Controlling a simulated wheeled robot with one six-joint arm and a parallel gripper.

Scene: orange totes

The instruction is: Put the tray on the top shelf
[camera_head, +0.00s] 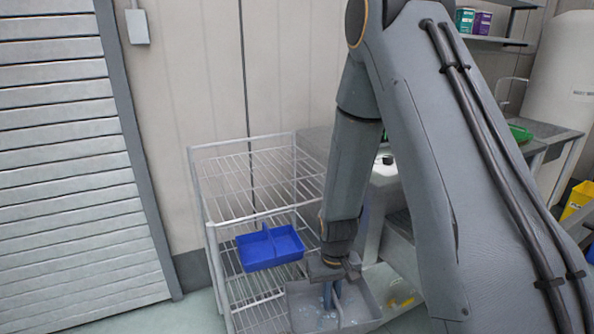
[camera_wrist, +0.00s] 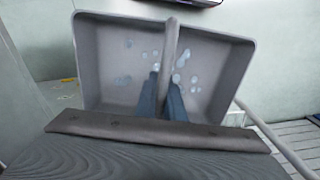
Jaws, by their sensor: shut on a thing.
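A grey two-compartment tray (camera_head: 363,306) hangs from my gripper (camera_head: 330,290) in front of the rack's lower right part. In the wrist view the tray (camera_wrist: 112,62) fills the upper middle, with several pale round pieces lying in both compartments. My gripper's two blue fingers (camera_wrist: 162,100) are shut on the tray's central divider handle. A wire shelf rack (camera_head: 205,200) stands left of my arm. Its top shelf (camera_head: 255,185) shows bare wires. The right side of the rack is partly hidden by my arm.
A blue divided tray (camera_head: 270,248) is on the rack's middle level. A louvred shutter (camera_head: 70,170) is at left. A bench with a green tray (camera_head: 520,132) and a yellow bin (camera_head: 577,200) are at right.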

